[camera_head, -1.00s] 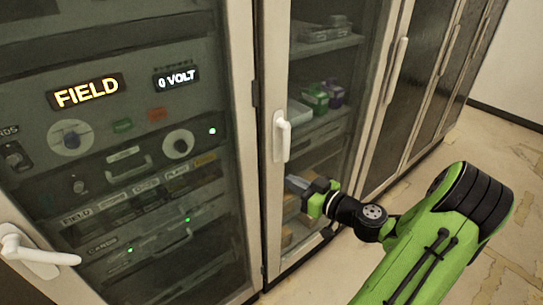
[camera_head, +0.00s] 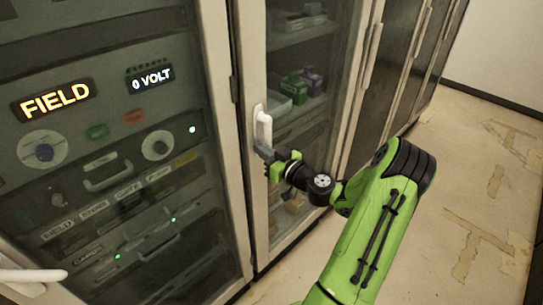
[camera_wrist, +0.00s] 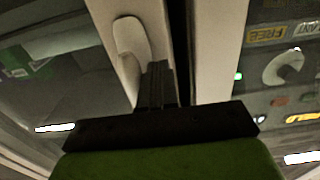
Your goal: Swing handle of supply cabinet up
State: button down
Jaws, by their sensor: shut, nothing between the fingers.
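The supply cabinet (camera_head: 251,60) is a tall pale-framed cabinet with a glass door in the middle of the head view. Its white handle (camera_head: 263,127) stands upright on the left door frame. In the wrist view the handle (camera_wrist: 131,42) lies just past my fingertips, on the pale frame. My gripper (camera_head: 265,153) is at the lower end of the handle, with its fingers shut and nothing seen between them. In the wrist view my dark fingers (camera_wrist: 156,80) are together and overlap the handle's lower end; I cannot tell if they touch it.
A cabinet with lit FIELD (camera_head: 54,100) and 0 VOLT (camera_head: 150,78) signs stands to the left, with its own white handle (camera_head: 30,275). More cabinets (camera_head: 400,60) line the wall to the right. The stained floor (camera_head: 480,170) at right is clear.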

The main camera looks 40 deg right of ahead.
jog(key=shift+w, duration=0.4)
jog(key=shift+d, duration=0.1)
jog(key=shift+d+r, duration=0.15)
jog(key=shift+d, duration=1.05)
jog(key=shift+d+r, duration=0.25)
jog(key=shift+d, duration=0.3)
jog(key=b, duration=0.7)
send_near(262, 136)
jog(key=s+a+f, duration=0.2)
jog(key=shift+s+a+r, duration=0.15)
jog(key=shift+s+r, duration=0.05)
jog(key=shift+s, duration=0.2)
